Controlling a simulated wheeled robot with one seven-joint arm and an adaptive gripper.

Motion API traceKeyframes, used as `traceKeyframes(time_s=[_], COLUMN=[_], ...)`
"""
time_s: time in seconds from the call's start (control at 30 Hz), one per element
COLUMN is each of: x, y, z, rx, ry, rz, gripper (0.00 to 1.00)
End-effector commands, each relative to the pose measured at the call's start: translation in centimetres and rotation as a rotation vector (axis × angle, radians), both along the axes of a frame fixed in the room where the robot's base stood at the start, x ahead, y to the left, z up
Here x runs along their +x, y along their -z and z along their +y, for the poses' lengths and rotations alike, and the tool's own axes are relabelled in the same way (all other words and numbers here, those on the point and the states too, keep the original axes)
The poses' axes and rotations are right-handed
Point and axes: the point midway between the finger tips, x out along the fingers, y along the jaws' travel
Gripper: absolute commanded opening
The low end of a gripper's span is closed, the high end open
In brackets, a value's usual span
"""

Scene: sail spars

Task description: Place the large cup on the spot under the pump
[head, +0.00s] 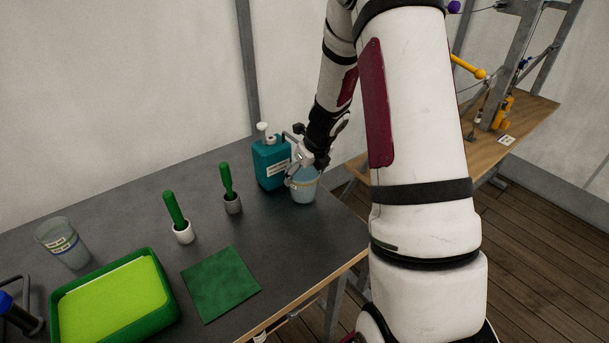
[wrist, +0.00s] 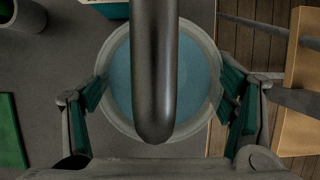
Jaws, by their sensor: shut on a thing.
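The large cup (head: 302,190) is a pale blue translucent cup near the right end of the dark table, right beside the teal pump bottle (head: 268,165) with its white pump head. My gripper (head: 300,176) is shut on this cup from above. In the wrist view the cup's round rim (wrist: 204,115) sits between the two green-padded fingers of my gripper (wrist: 163,92), and a grey bar crosses over its opening. The cup looks upright. I cannot tell whether its base touches the table. The spot under the pump is not visible.
Another translucent cup (head: 64,243) stands at the left. Two green-handled tools (head: 176,213) (head: 228,185) stand in small pots. A green tray (head: 110,300) and a green cloth (head: 221,283) lie in front. The table's edge is close to the cup's right.

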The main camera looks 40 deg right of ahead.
Motion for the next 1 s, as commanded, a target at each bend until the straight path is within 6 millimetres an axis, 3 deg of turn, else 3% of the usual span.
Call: traceKeyframes(time_s=[0.5, 0.53, 0.6, 1.0], x=[0.11, 0.05, 0.03, 0.0], y=[1.16, 1.19, 1.15, 0.91], z=[0.01, 0.05, 0.05, 0.04], rx=[-0.001, -0.001, -0.002, -0.002], ry=[-0.001, -0.001, -0.001, -0.001], rz=[-0.003, -0.001, -0.001, -0.002], gripper=[0.33, 0.82, 0.98, 0.98])
